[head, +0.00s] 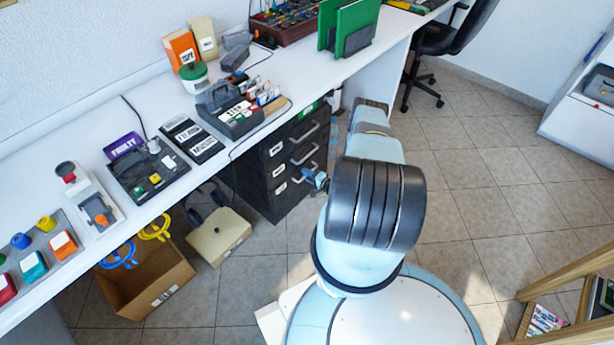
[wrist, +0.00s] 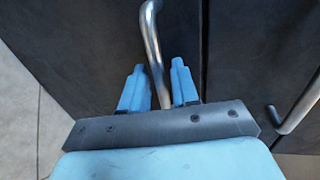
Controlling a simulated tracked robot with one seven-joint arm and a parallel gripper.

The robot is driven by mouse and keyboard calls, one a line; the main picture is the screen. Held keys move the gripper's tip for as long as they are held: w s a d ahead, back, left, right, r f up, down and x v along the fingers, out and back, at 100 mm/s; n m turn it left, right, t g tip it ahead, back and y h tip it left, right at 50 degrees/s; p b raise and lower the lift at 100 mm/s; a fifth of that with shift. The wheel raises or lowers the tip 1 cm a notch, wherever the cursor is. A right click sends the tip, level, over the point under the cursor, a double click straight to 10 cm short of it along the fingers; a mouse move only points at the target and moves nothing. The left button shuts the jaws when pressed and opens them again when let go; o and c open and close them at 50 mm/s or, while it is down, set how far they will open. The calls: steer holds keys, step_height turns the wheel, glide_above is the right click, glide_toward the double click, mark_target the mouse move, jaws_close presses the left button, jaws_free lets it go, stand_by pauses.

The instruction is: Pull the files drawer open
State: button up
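A black drawer cabinet (head: 250,181) stands under the white desk, with three drawers that have metal bar handles and white labels too small to read. I cannot tell which drawer is the files one. In the head view my gripper (head: 320,181) is at the lowest handle, partly hidden by my arm. In the wrist view my gripper (wrist: 158,68) is open, with a blue finger on each side of a metal handle (wrist: 152,30). Small gaps show between the fingers and the bar. The dark drawer fronts look closed. Another handle (wrist: 296,106) is at the right.
A cardboard box (head: 148,282) and a beige box (head: 218,236) stand on the floor left of the cabinet. The white desk (head: 85,145) above carries several devices and organisers. The tiled floor (head: 470,165) right of my arm is clear, with an office chair (head: 445,40) behind.

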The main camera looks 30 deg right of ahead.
jaws_close()
steer(key=shift+s, duration=0.1)
stand_by(0.3)
steer(key=f+v, duration=0.3)
steer(key=v, duration=1.2)
steer(key=s+f+v, duration=0.1)
steer(key=f+v, duration=0.2)
steer(key=v, duration=1.3)
steer(key=shift+s+f, duration=0.3)
steer(key=shift+f, duration=0.1)
steer(key=shift+c, duration=0.2)
jaws_free()
steer(key=shift+o, duration=0.4)
steer(key=shift+w+d, duration=0.1)
steer(key=shift+r, duration=0.1)
